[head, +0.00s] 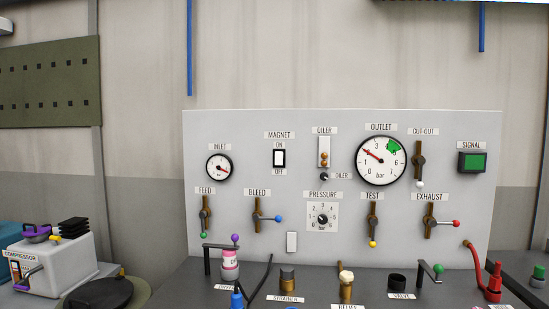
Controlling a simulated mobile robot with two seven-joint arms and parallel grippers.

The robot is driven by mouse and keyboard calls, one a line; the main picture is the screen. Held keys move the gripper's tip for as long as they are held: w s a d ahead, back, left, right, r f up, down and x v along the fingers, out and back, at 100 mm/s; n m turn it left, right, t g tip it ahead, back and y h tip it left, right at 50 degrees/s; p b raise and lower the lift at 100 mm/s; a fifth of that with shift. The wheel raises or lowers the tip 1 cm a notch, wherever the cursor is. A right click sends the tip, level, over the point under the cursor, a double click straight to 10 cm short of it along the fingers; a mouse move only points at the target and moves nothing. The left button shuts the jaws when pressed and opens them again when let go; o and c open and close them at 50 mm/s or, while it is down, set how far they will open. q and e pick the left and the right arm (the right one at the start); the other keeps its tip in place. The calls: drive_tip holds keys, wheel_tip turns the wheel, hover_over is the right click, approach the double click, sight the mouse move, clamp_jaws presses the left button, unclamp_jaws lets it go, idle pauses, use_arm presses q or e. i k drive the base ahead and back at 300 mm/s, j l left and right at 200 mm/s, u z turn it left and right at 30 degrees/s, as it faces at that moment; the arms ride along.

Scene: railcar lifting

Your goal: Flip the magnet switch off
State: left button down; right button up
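The magnet switch (279,159) is a small white rocker in a black frame on the upright grey panel (340,120). It sits under the MAGNET label, with ON marked above it and OFF below it. Which side of the rocker is pressed in is too small to tell. Neither of my grippers shows in the head view.
FEED (205,215) and BLEED (260,216) levers sit below. A pink-banded bottle (230,265) and several fittings stand before the panel.

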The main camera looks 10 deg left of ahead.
sight(279, 154)
drive_tip(key=i+l, duration=0.15)
drive_tip(key=i, duration=0.45)
drive_tip(key=i+l, duration=0.15)
drive_tip(key=i, duration=0.5)
drive_tip(key=j+u, duration=0.05)
